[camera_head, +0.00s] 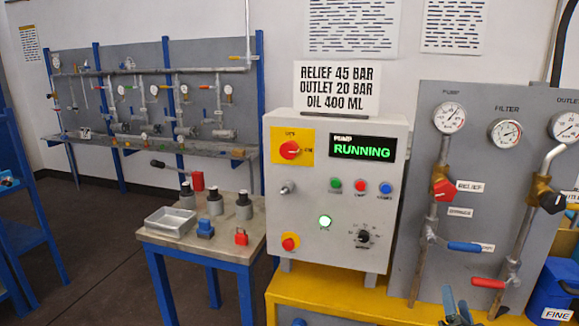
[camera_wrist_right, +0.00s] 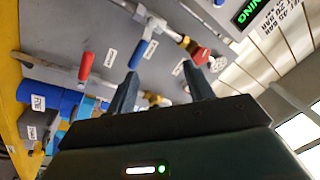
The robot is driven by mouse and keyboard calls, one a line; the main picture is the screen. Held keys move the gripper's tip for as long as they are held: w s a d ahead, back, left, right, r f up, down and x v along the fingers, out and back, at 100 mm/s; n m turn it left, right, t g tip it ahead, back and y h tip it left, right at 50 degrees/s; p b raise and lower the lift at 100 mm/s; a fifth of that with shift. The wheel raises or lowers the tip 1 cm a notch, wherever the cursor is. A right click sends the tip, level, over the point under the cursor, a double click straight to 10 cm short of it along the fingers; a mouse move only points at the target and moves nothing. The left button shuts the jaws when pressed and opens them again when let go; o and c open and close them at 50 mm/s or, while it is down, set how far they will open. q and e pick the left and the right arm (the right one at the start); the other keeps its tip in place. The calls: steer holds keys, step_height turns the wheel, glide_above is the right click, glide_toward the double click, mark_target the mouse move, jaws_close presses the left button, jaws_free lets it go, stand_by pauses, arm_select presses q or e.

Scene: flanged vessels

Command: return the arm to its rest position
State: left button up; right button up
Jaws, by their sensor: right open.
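My right gripper (camera_head: 457,305) shows at the bottom edge of the head view, in front of the lower part of the grey gauge panel (camera_head: 475,200). Only its fingers show there. In the right wrist view its two dark fingers (camera_wrist_right: 161,72) are spread apart with nothing between them. Behind them, the panel appears tilted, with a red-handled valve (camera_wrist_right: 86,66) and a blue-handled valve (camera_wrist_right: 138,54). The fingers look apart from these handles, though the exact distance is hard to tell. My left gripper is in neither view.
The control box (camera_head: 335,190) reads "RUNNING" and stands on a yellow bench (camera_head: 300,300). The panel's blue lever (camera_head: 464,247) and red lever (camera_head: 488,283) stick out near the right gripper. A blue bin (camera_head: 553,290) stands at right.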

steer(key=s+a+f+n+g+y, duration=0.3)
steer(key=s+a+f+n+y, duration=0.25)
steer(key=s+a+n, duration=0.2)
steer(key=s+a+f+n+g+y, duration=0.4)
steer(key=s+a+f+n+y, duration=0.1)
steer(key=s+a+f+n, duration=0.3)
steer(key=s+d+f+n+g+h, duration=0.3)
steer(key=s+f+n, duration=0.1)
steer(key=s, duration=0.6)
steer(key=w+a+r+m+t, duration=0.1)
steer(key=a+m, duration=0.4)
steer(key=a, duration=0.3)
steer(key=shift+a+r, duration=0.15)
steer(key=shift+a, duration=0.15)
stand_by(0.9)
